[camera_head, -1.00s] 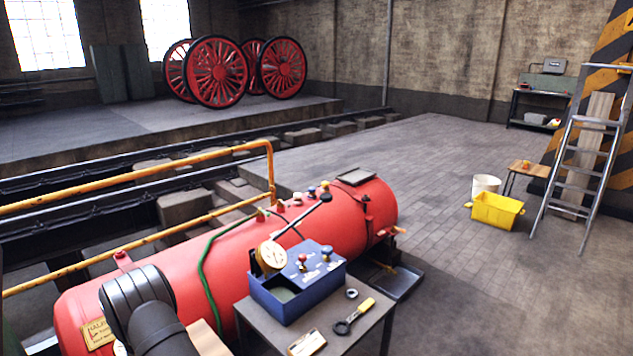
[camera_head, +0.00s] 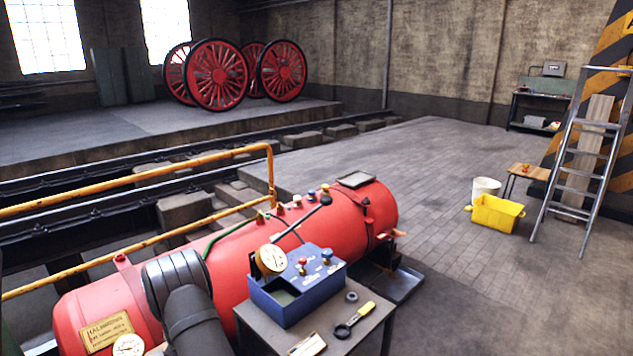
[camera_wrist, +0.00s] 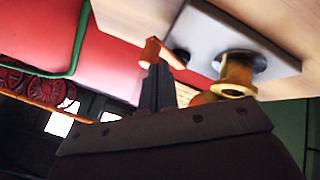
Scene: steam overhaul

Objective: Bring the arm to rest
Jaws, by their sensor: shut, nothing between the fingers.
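My gripper (camera_wrist: 160,88) shows in the wrist view as two dark fingers closed together, with nothing between them. Close around the fingertips in that view are an orange-brown fitting (camera_wrist: 150,52) and a brass fitting (camera_wrist: 236,75) on a pale grey plate (camera_wrist: 265,55); I cannot tell whether the fingers touch anything. In the head view my dark arm stands in front of the left part of the red boiler (camera_head: 240,258), and its gripper is out of sight.
A small table (camera_head: 375,325) holds a blue box (camera_head: 300,305), a yellow-handled tool (camera_head: 362,313) and a dark ring (camera_head: 351,296). A green hose (camera_head: 225,236) and a yellow handrail (camera_head: 200,157) run close by. The floor at right is open before a yellow tub (camera_head: 497,213) and ladder (camera_head: 575,160).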

